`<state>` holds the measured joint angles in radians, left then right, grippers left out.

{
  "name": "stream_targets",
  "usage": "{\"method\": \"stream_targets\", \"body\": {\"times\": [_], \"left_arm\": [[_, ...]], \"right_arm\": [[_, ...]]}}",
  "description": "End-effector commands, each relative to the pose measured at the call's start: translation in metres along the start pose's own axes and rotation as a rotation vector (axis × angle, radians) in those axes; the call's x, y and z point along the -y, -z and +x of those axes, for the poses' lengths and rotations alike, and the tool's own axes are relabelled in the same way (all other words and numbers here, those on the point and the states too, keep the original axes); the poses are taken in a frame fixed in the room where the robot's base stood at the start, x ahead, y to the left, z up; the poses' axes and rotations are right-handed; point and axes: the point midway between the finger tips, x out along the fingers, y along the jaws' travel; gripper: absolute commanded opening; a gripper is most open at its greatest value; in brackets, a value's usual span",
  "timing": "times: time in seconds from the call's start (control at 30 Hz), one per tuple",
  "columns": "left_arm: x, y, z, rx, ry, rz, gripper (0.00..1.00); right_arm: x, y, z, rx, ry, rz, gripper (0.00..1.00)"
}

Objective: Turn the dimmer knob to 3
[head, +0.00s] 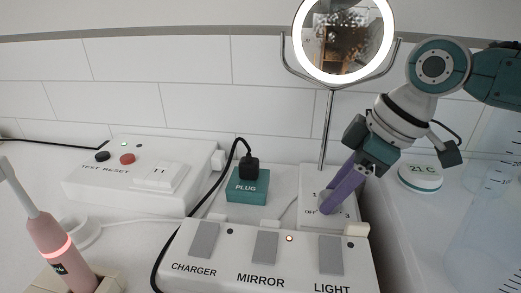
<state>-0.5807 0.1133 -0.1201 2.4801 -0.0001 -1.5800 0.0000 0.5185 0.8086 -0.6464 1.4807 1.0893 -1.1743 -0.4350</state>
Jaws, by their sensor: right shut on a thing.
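The dimmer plate (309,181) is a white box behind the switch panel, marked OFF, 1 and 3 where I can read it. Its grey round knob (326,203) is partly hidden by my right gripper. My right gripper (328,207) reaches down from the upper right, and its purple fingers are shut on the knob. The knob's pointer and any mark under the fingers are hidden, so I cannot tell its setting. The ring-lit mirror (391,40) behind is lit. My left gripper is not in view.
A white switch panel (210,275) labelled CHARGER, MIRROR and LIGHT stands in front. A teal PLUG block (247,187) with a black plug and cord is left of the dimmer. A TEST/RESET box (90,178), a pink toothbrush (55,245) and a 21 C display (421,175) stand around.

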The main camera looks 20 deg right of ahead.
Motion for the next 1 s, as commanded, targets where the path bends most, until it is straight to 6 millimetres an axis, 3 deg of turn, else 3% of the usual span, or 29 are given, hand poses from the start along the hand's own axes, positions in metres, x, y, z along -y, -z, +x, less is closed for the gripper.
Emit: {"method": "stream_targets", "body": {"times": [0.4, 0.87, 0.9, 1.0], "left_arm": [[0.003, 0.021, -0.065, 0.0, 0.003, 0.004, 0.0], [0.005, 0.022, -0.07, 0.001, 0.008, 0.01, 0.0], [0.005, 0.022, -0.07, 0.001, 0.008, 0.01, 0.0], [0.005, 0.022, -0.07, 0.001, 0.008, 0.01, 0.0]], "right_arm": [[0.003, 0.003, -0.007, 0.002, -0.115, 0.289, 0.0], [0.002, 0.001, 0.0, -0.002, -0.155, 0.378, 0.0], [0.002, 0.001, 0.0, -0.002, -0.155, 0.378, 0.47], [0.002, 0.001, 0.0, -0.002, -0.155, 0.377, 0.58]]}}
